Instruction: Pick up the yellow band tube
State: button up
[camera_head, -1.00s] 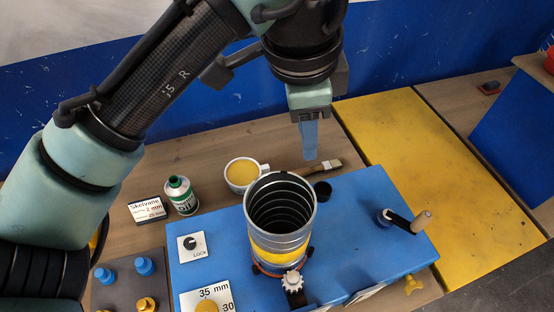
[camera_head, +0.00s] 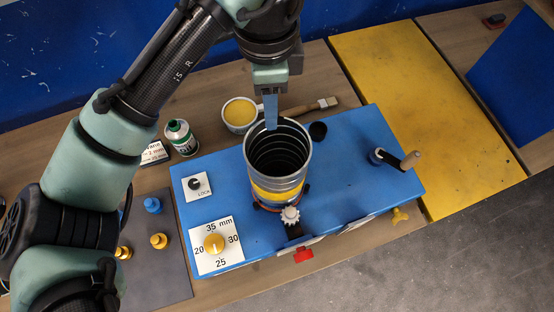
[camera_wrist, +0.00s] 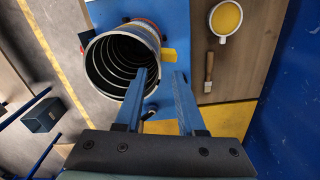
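The yellow band tube (camera_head: 278,152) is a grey metal spiral duct with a yellow band near its base. It stands upright on the blue machine (camera_head: 345,165), its open mouth facing up. In the wrist view the tube (camera_wrist: 122,62) shows its ribbed inside. My gripper (camera_head: 271,128) points down at the tube's far rim. In the wrist view my gripper (camera_wrist: 164,76) has its two blue fingers apart, with one finger across the tube's mouth and the other outside its wall. Whether a finger touches the wall cannot be told.
A crank handle (camera_head: 410,160) rises at the right. A dial (camera_head: 214,243) and lock knob (camera_head: 195,184) lie left of the tube. A yellow panel (camera_head: 405,95) is clear.

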jog(key=p, duration=0.2)
send_over(275, 139)
notch_tip(275, 139, down, 5)
jog(key=shift+r, duration=0.1)
grip_shut()
jog(key=shift+w, duration=0.1)
dwell(1.1)
